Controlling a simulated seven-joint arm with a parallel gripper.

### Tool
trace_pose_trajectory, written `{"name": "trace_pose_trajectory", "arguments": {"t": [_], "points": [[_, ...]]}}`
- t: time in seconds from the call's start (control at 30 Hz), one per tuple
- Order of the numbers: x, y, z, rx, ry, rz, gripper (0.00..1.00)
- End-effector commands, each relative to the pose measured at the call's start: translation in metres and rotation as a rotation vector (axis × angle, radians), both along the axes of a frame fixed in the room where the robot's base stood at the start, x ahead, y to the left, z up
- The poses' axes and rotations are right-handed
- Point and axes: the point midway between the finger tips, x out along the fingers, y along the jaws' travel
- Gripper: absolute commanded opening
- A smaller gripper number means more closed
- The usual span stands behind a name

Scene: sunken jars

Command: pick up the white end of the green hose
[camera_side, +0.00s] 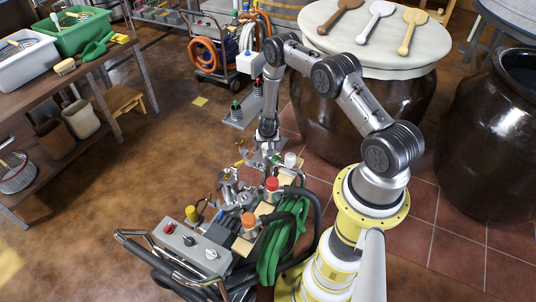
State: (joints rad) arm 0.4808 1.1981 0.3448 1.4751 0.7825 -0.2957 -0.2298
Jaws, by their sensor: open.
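The green hose (270,257) hangs in coiled loops on the front right of a wheeled cart, close to my yellow-ringed base. A white end piece (290,159) stands upright at the back of the cart. Similar ends with a red cap (271,184) and an orange cap (248,219) stand nearer the camera. Which hose each end joins is hard to tell at this size. My gripper (264,160) points down just left of the white end, apart from it as far as I can see. It is open; its fingertips are small and blend with the cart's metal parts.
The cart carries a grey control box (186,241), metal fittings and a black hose around the green one. A large lidded jar (335,115) stands behind my arm, with an open dark jar (495,130) at right. A workbench (75,75) is at left. Brown floor between is mostly clear.

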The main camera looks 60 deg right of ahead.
Motion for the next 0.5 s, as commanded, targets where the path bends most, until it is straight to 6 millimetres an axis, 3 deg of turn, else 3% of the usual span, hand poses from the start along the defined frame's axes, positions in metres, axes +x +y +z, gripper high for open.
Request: {"name": "trace_pose_trajectory", "arguments": {"t": [0.5], "points": [[0.011,-0.017,-0.046,0.001,0.000,-0.001,0.88]]}}
